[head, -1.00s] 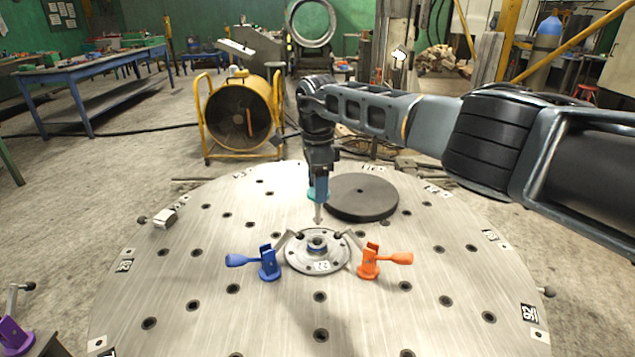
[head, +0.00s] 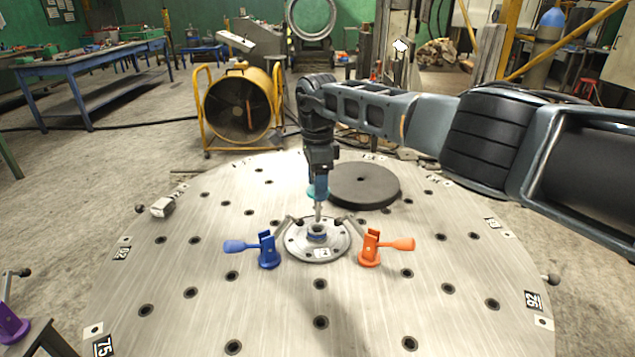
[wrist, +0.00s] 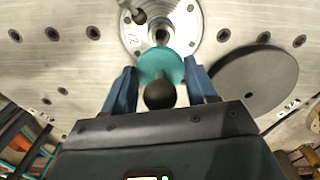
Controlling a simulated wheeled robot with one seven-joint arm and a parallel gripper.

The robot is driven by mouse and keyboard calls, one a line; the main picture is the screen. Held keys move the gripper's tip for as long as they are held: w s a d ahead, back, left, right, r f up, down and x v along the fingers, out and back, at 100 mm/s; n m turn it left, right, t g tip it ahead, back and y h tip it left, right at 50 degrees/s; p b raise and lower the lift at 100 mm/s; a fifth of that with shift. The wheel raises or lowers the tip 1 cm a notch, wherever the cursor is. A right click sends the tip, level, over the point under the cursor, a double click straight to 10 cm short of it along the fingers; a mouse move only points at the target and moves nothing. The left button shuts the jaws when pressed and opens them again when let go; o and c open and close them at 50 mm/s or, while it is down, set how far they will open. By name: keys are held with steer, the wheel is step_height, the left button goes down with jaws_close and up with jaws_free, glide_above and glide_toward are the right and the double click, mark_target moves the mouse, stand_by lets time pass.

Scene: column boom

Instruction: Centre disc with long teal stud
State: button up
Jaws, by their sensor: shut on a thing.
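The round metal disc (head: 335,246) lies flat on the large table, with a raised hub and a dark central bore (wrist: 160,36). My gripper (head: 320,190) is above it, shut on the long teal stud (head: 318,209), which points down. In the wrist view the stud's teal collar (wrist: 161,66) and black ball knob (wrist: 160,95) sit between my blue fingers (wrist: 159,88). The pale tip is at the hub's far edge in the head view. I cannot tell whether it is in the bore. A blue clamp (head: 268,250) and an orange clamp (head: 370,250) stand beside the disc.
A dark round plate (head: 364,185) lies behind the disc on the perforated round table (head: 200,290). A small block (head: 161,207) sits near the left rim. A yellow fan (head: 240,105) stands on the floor behind. The table's front is clear.

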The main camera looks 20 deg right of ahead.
mark_target(317, 207)
steer(key=shift+f+b, duration=3.75)
steer(key=shift+f, duration=1.25)
stand_by(3.0)
